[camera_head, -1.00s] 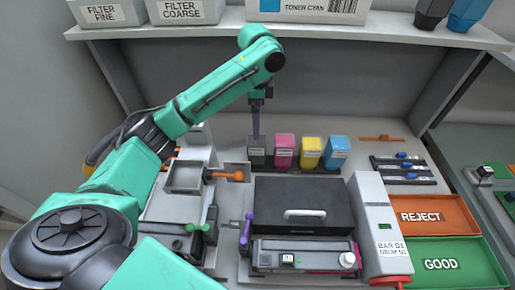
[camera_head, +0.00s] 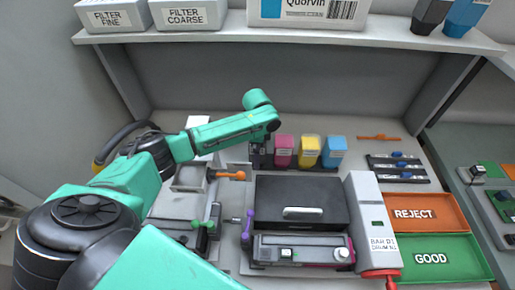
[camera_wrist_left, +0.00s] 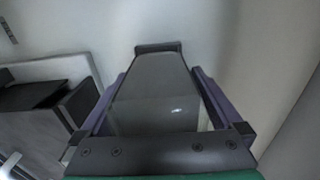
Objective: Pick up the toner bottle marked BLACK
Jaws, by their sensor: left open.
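The black toner bottle (camera_head: 256,161) stands at the left end of a row of toner bottles at the back of the bench. My left gripper (camera_head: 262,142) is down over it, and the arm hides most of the bottle in the head view. In the left wrist view, the dark bottle (camera_wrist_left: 155,85) lies between the two purple fingers of my left gripper (camera_wrist_left: 159,75). The fingers are open, one on each side of it. I cannot tell whether they touch it. Its marking is not readable. My right gripper is not in view.
Pink (camera_head: 284,150), yellow (camera_head: 308,152) and blue (camera_head: 335,151) bottles stand close to the right. A black printer unit (camera_head: 285,190) is in front. A red REJECT tray (camera_head: 440,212) and green GOOD tray (camera_head: 455,266) lie right. A shelf (camera_head: 380,36) runs above.

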